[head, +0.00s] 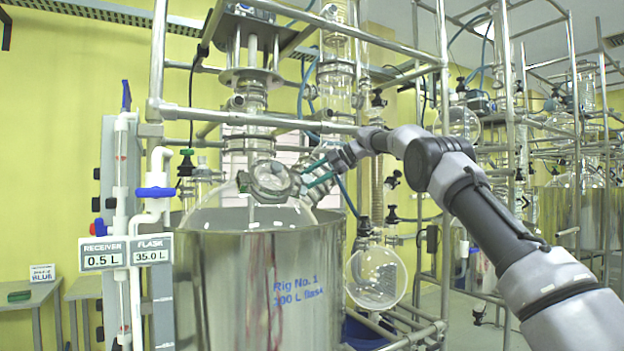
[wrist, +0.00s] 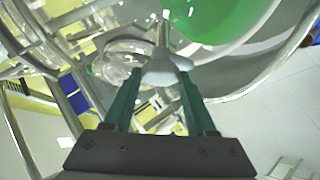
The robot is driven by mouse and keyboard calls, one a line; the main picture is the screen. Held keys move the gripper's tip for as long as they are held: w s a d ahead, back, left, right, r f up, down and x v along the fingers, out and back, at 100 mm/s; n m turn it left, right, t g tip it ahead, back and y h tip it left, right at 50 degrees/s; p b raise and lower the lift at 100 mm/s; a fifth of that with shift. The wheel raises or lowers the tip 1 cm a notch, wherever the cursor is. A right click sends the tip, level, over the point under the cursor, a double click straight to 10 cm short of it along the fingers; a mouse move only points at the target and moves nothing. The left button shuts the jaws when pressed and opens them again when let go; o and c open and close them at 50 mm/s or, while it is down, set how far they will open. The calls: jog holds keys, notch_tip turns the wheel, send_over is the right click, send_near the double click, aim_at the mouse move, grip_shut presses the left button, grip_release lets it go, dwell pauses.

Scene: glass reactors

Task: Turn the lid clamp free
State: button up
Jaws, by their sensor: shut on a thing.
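The lid clamp (head: 270,195) is a grey ring around the round glass port on the shoulder of the big glass flask (head: 222,203). My gripper (head: 311,175) reaches in from the right, with its teal fingers at the clamp's right side. In the wrist view my gripper (wrist: 158,78) has its two fingers on either side of a pale grey piece (wrist: 166,70), which looks like the clamp's handle. The fingers are shut on it. The fingertips partly hide where this piece joins the ring.
A steel vessel (head: 255,290) marked Rig No. 1 surrounds the flask. Steel frame bars (head: 290,122) cross just above the clamp. A round glass receiver (head: 376,277) hangs at the lower right. A white pipe with a blue valve (head: 154,192) stands to the left.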

jog(key=shift+f, duration=0.1)
dwell(0.4)
jog(key=o, duration=1.4)
jog(key=v, duration=1)
jog(key=shift+d+r, duration=0.3)
jog(key=shift+d, duration=0.1)
